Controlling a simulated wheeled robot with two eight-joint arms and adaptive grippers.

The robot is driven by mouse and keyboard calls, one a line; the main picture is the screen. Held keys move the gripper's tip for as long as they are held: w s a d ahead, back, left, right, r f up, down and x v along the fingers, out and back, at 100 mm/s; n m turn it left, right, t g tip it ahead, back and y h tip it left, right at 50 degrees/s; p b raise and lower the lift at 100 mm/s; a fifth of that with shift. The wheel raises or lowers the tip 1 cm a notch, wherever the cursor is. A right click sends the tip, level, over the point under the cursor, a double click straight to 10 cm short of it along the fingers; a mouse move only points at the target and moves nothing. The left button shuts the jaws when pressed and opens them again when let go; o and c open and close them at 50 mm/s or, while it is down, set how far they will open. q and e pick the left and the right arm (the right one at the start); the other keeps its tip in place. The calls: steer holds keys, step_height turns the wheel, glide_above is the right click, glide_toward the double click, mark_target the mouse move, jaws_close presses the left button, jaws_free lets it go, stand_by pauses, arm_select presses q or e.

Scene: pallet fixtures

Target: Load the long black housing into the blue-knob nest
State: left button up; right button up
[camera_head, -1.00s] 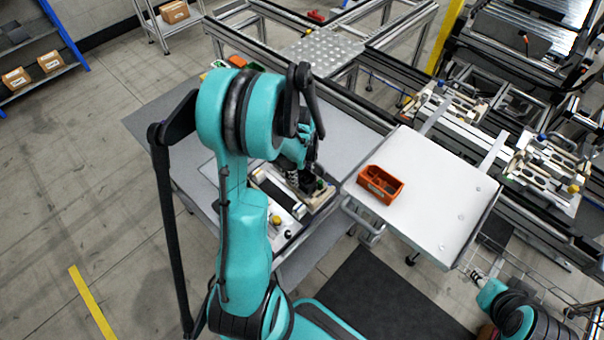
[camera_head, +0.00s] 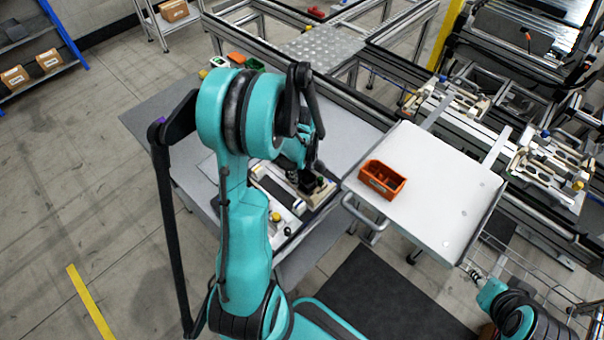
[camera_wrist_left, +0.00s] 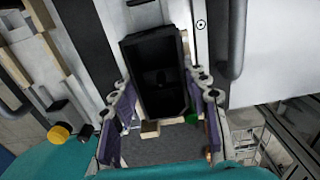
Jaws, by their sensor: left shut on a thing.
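A black housing (camera_wrist_left: 155,85), seen as a dark open-topped box, sits between the two purple-padded fingers of my left gripper (camera_wrist_left: 160,118) in the left wrist view. The fingers are shut on it. In the head view, my left gripper (camera_head: 308,172) is low over the pallet fixture on the grey table, largely hidden by my arm. A fixture with a blue knob (camera_head: 545,133) stands on the rail at the right. My right arm shows at the lower right; its gripper (camera_head: 474,271) is too small to read.
A yellow knob (camera_head: 276,217) sits on the fixture below my left arm. An orange bin (camera_head: 382,180) stands on the white cart top (camera_head: 440,205), which is otherwise clear. Another fixture (camera_head: 447,100) stands on the rail. Small coloured bins (camera_head: 236,59) are at the grey table's far edge.

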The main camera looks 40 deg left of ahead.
arm_select(q)
steer(key=o, duration=1.3)
step_height(320, 180, up, 12)
steer(key=shift+r, duration=0.1)
